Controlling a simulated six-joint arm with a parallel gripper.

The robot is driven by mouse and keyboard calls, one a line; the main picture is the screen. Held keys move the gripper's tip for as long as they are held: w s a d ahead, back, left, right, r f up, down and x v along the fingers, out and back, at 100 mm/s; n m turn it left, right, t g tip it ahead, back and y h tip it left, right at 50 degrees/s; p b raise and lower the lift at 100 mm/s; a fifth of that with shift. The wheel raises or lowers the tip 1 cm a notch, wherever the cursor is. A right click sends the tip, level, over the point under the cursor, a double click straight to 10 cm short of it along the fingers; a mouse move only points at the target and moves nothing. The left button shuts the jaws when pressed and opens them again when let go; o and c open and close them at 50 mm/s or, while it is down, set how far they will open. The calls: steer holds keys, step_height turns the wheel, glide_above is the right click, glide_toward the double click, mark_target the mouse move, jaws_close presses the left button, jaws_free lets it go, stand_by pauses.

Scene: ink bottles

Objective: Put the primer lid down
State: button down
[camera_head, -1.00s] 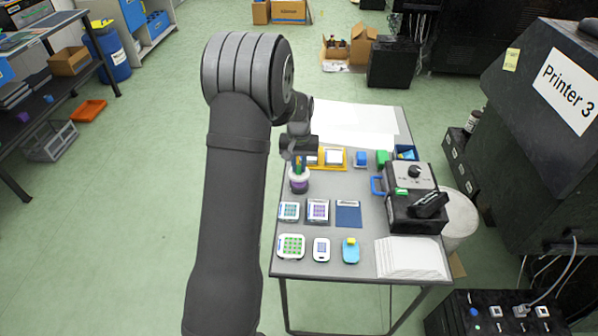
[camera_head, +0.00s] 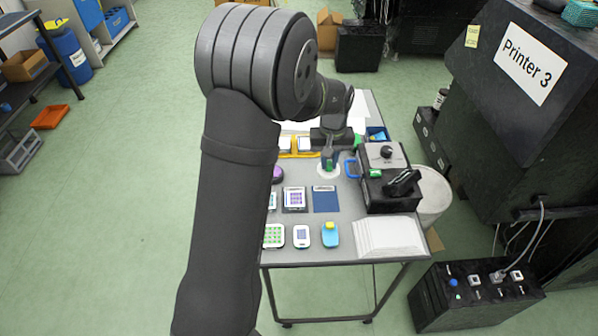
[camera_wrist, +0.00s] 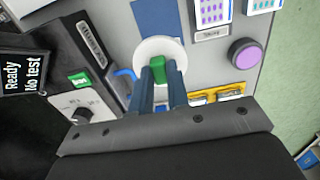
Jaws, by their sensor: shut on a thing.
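The lid, a round white disc with a green knob, shows in the head view (camera_head: 327,174) and the wrist view (camera_wrist: 150,46). My gripper (camera_head: 328,159) is shut on the green knob, its two fingers (camera_wrist: 159,72) either side of it. The lid appears level over the grey table, between the blue square card (camera_head: 325,200) and the yellow tray; I cannot tell whether it touches the table. The purple pot (camera_wrist: 246,53) stands uncovered to one side; in the head view it (camera_head: 278,174) is partly hidden by my arm.
The yellow tray (camera_head: 302,155) lies to the left behind. Several cards and a paper stack (camera_head: 390,238) lie in front.

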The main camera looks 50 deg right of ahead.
steer(key=w+f, duration=0.2)
steer(key=w, duration=0.1)
steer(key=w+f, duration=0.2)
steer(key=w, duration=0.2)
steer(key=w+f, duration=0.3)
steer(key=w, duration=0.1)
steer(key=shift+f, duration=1.95)
steer(key=shift+f, duration=0.1)
steer(key=c, duration=1.8)
jaws_free()
steer(key=shift+f, duration=0.1)
steer(key=o, duration=0.4)
step_height(320, 180, up, 12)
steer(key=shift+r, duration=0.2)
steer(key=shift+f, duration=0.1)
steer(key=shift+f, duration=4.25)
